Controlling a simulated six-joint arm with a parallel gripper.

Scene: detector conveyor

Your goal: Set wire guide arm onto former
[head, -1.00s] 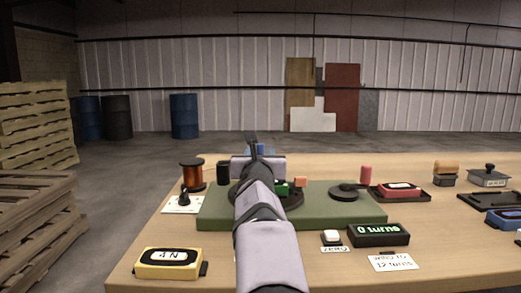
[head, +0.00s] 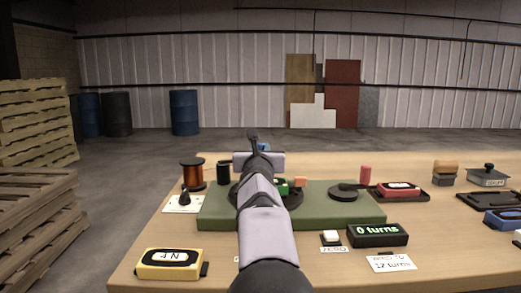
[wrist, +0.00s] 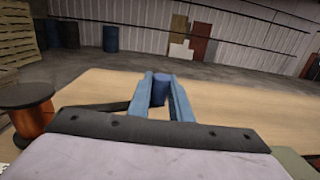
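My gripper (wrist: 160,92) has two blue fingers, with a blue cylindrical piece (wrist: 160,88) between their tips in the wrist view. Whether they touch it is not clear. A dark bar (wrist: 100,107) runs from the left toward the fingers; it may be the wire guide arm, but its link to the blue piece is unclear. In the head view my arm hides most of the gripper, with a bit of blue (head: 264,147) behind the wrist. A round dark disc (head: 296,199), possibly the former, sits on the green base (head: 330,211), partly hidden by my arm.
A copper wire spool (head: 192,177) stands left of the base. A crank with a red handle (head: 365,173) is on its right. A yellow "4 N" box (head: 168,263), a white button (head: 331,237) and a "0 turns" display (head: 377,234) lie in front. Red, black and blue items fill the right.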

